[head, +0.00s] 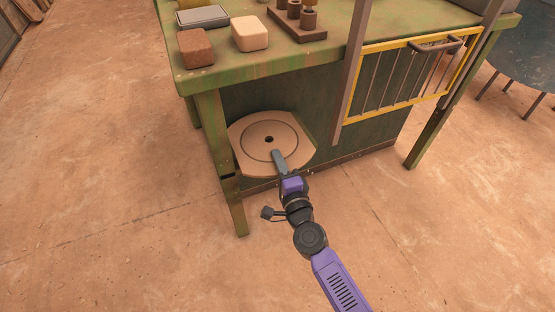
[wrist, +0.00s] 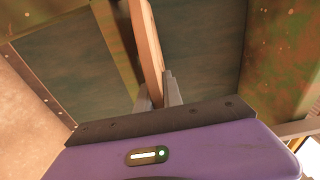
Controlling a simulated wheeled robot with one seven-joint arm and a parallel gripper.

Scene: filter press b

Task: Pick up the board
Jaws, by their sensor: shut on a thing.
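The board (head: 256,134) is a flat, light-brown wooden plate with cut corners, a ring line and a dark hole at its centre. In the head view it is under the left end of the green table, its face turned up toward the camera. My gripper (head: 278,158) reaches it from the front, its fingers at the board's near part. In the wrist view the board (wrist: 147,50) shows edge-on as a narrow wooden strip running up from between the fingers (wrist: 158,92). My gripper is shut on the board. Whether the board touches anything else is hidden.
The green table (head: 280,70) stands over the board, with a leg (head: 223,160) close on its left and a dark panel (head: 335,120) behind. On top are a brown block (head: 196,47), a cream block (head: 249,33) and a peg stand (head: 297,22). A yellow-framed rack (head: 405,80) hangs right. The front floor is open.

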